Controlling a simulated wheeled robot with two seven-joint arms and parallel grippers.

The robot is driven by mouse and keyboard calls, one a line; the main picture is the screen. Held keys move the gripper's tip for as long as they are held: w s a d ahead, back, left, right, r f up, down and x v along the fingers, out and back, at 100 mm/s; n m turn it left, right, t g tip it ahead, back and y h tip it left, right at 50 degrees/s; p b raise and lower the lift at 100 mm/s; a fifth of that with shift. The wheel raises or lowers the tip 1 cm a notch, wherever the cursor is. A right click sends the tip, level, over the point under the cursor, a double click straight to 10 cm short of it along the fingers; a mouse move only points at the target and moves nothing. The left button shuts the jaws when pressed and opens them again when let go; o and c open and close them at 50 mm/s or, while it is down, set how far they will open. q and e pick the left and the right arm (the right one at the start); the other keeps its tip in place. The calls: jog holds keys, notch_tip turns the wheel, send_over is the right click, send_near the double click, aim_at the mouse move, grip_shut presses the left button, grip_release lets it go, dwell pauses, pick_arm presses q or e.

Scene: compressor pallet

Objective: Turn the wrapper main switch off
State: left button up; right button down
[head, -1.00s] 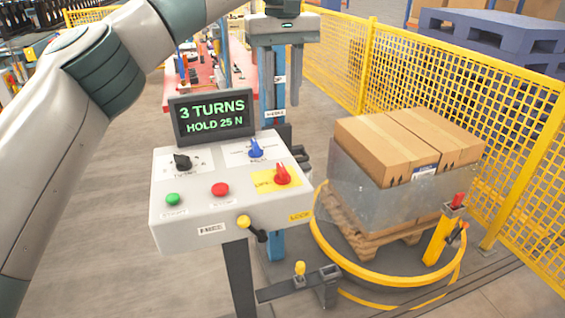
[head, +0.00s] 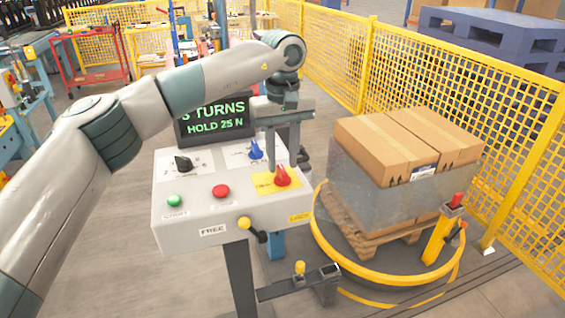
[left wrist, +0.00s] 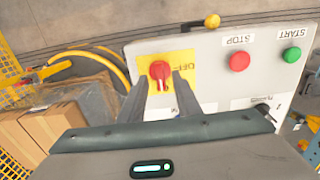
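The main switch is a red knob (head: 282,177) on a yellow plate on the sloped white control panel (head: 230,236). In the left wrist view the red knob (left wrist: 160,71) shows beside the word OFF on its plate. Its handle points up the panel, away from OFF, which is at its left in the head view. My left gripper (head: 282,164) points down over the knob. Its fingers are apart, one to each side of the knob, and nothing is held. I cannot tell whether they touch it. My right gripper is out of view.
A black selector (head: 183,163), a blue knob (head: 256,150), a green button (head: 174,201) and a red button (head: 221,191) share the panel. The screen (head: 216,122) is partly behind my arm. Wrapped boxes (head: 400,145) stand on the turntable at right, before a yellow fence (head: 430,80).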

pick_arm(q)
jog(key=shift+f, duration=1.2)
grip_shut()
